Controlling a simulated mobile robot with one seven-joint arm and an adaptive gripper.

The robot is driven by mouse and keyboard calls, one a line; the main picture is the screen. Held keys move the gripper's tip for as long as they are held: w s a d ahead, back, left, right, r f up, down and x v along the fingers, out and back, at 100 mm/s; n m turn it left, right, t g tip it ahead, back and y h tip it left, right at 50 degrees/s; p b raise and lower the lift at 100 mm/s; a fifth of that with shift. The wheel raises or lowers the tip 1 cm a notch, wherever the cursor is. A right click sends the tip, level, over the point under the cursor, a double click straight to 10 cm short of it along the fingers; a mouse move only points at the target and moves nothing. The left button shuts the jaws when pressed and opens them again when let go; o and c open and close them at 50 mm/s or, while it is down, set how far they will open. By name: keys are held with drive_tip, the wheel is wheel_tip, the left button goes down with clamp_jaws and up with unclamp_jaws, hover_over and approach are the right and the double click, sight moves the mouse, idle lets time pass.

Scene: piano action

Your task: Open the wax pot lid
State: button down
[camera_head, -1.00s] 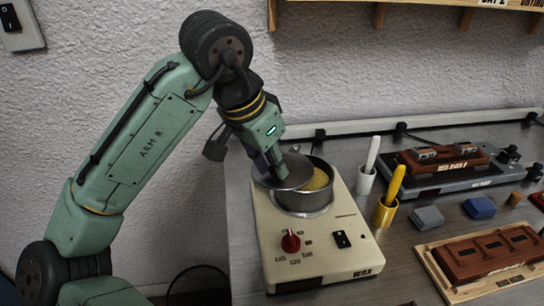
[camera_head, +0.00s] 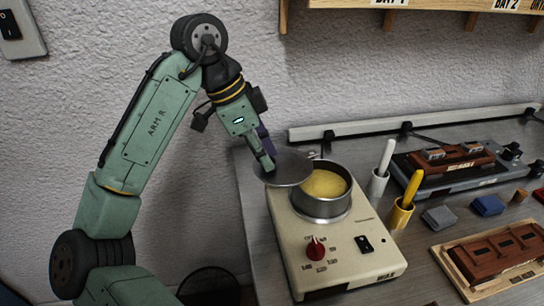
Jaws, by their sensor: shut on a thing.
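The wax pot (camera_head: 322,208) is a metal pot set in a cream heater box (camera_head: 318,261) at the front of the bench. Yellow wax (camera_head: 323,184) shows inside its open mouth. The round grey lid (camera_head: 288,171) is off to the left of the mouth, tilted, overlapping the pot's left rim in this view. I cannot tell whether it touches the rim. My gripper (camera_head: 265,162) is shut on the lid near its upper left part. The exact grip point is partly hidden by the fingers.
A white-handled tool (camera_head: 386,157) and a yellow-handled brush (camera_head: 408,181) stand in cups right of the pot. Grey (camera_head: 440,217) and blue (camera_head: 488,205) blocks lie farther right. A wooden tray (camera_head: 453,263) is at lower right. A black bin (camera_head: 208,288) stands below, left.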

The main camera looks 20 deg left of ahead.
drive_tip(key=w+a+m+g, duration=0.3)
drive_tip(key=w+a+m, duration=0.1)
drive_tip(key=w+m, duration=0.3)
drive_tip(key=shift+m, duration=0.7)
drive_tip(key=shift+w+a, duration=0.1)
drive_tip(key=c, duration=1.4)
unclamp_jaws()
drive_tip(key=shift+h, duration=0.3)
drive_tip(key=shift+o, duration=0.2)
drive_tip(key=v, duration=0.7)
drive_tip(key=shift+r, duration=0.3)
